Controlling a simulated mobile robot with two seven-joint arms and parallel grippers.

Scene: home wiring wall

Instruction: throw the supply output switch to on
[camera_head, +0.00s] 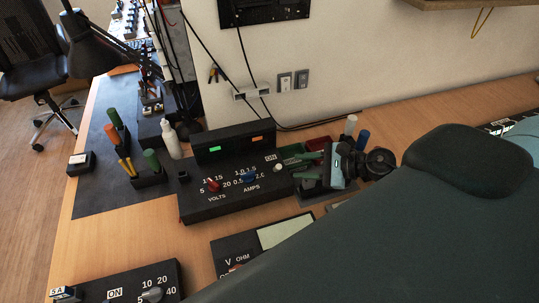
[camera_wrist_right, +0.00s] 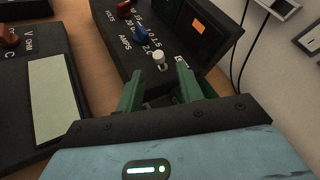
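The power supply (camera_head: 222,204) is a black box on the bench with a raised display panel and a sloped face. Its output switch (camera_head: 278,167) is a small pale toggle beside the ON label, right of the blue AMPS knob (camera_head: 249,174) and red VOLTS knob (camera_head: 212,185). In the right wrist view the switch (camera_wrist_right: 159,60) stands just beyond the gap between my green fingertips. My right gripper (camera_wrist_right: 157,80) is open and empty, at the right end of the supply; it also shows in the head view (camera_head: 291,165). Contact with the switch is not visible. My left gripper is out of view.
A meter (camera_head: 230,250) lies in front of the supply, and another dialled box (camera_head: 125,287) sits at front left. Green and orange-handled tools and a white bottle (camera_head: 172,140) stand left. Cables and wall outlets (camera_head: 285,82) are behind. Bare bench lies between the boxes.

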